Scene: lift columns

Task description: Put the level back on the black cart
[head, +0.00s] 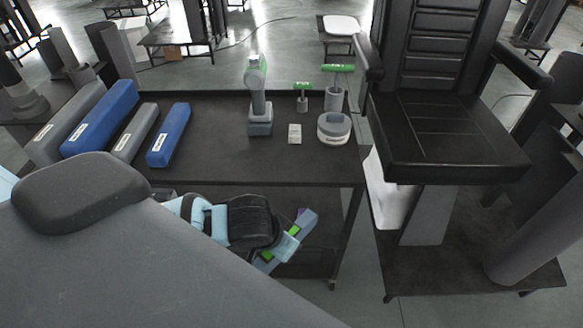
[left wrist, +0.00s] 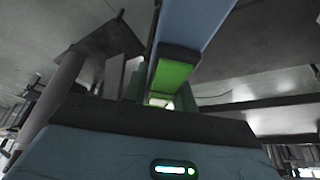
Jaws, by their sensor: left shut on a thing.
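The level, a grey-blue bar with green parts (head: 307,219), is held in my left gripper (head: 285,246). It is tilted and shows just past the front edge of the black cart's top (head: 225,140), in front of the lower shelf in the picture. My left gripper is shut on it and hides its middle. In the left wrist view the level (left wrist: 192,28) runs up out of the frame, with a green part near the jaws. My right gripper is not in view.
On the cart top lie blue and grey long boxes (head: 168,135) at left. A drill-like tool (head: 258,95), a small white box (head: 295,133), a round tape-like item (head: 334,128) and green-handled tools (head: 338,70) stand at right. The middle is bare. A black chair-like unit (head: 445,140) stands right of the cart.

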